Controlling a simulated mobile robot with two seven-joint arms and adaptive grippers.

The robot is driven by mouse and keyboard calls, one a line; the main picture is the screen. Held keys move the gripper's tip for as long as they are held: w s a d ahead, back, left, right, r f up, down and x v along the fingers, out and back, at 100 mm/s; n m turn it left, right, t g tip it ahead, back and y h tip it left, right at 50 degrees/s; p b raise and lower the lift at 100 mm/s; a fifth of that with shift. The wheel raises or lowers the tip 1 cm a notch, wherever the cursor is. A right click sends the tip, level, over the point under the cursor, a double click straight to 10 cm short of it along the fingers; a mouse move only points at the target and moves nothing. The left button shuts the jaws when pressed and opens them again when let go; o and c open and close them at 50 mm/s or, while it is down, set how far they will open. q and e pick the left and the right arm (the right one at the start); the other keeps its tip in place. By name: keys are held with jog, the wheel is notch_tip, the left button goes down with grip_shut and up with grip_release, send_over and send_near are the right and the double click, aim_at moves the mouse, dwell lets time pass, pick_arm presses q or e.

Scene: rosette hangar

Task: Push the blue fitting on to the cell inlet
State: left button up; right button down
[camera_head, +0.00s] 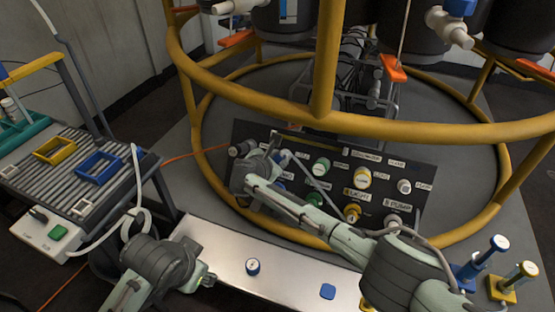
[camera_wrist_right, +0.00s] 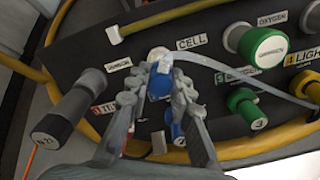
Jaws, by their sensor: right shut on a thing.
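In the head view my right gripper (camera_head: 272,158) reaches over the dark panel (camera_head: 408,213) at its left part. In the right wrist view the gripper (camera_wrist_right: 159,80) is shut on the blue fitting (camera_wrist_right: 160,86), which has a pale hose leading off to the right. A white round end shows just above the blue part, beside the CELL label (camera_wrist_right: 191,43). The fitting lies close against the panel at the cell inlet; I cannot tell whether it is seated. My left gripper (camera_head: 207,281) is low at the left, over the bench edge; its fingers are too small to read.
A green oxygen connector (camera_wrist_right: 263,47) and a grey cylindrical connector (camera_wrist_right: 75,108) flank the fitting. A yellow tube frame (camera_head: 325,119) surrounds the panel.

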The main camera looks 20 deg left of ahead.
dwell(0.3)
jog(key=c, duration=1.3)
grip_release()
jog(key=v, duration=1.2)
jog(key=shift+f, duration=0.1)
